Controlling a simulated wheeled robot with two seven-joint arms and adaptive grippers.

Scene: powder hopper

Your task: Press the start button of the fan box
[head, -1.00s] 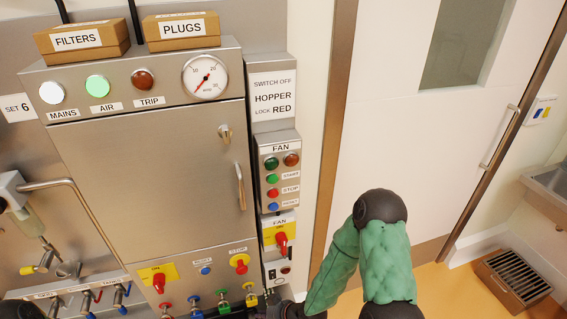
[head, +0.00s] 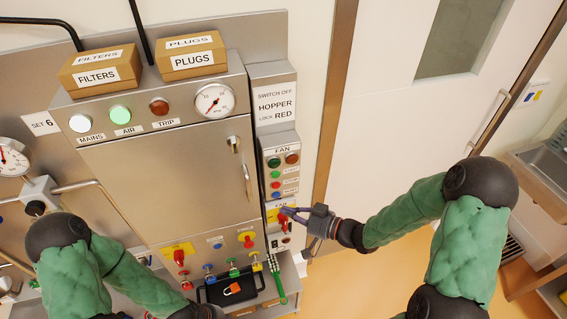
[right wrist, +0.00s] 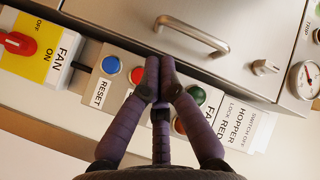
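The fan box (head: 291,178) is a narrow grey panel right of the steel cabinet. It has a dark green and a red lamp on top. Below them are a green start button (head: 275,174), a red stop button (head: 276,185) and a blue reset button (head: 276,195).
The fan switch (head: 284,224) has a red handle. A black tray (head: 213,293) with an orange padlock (head: 232,289) lies below the cabinet, near several valves. My left arm is at lower left. A door (head: 390,120) stands to the right.

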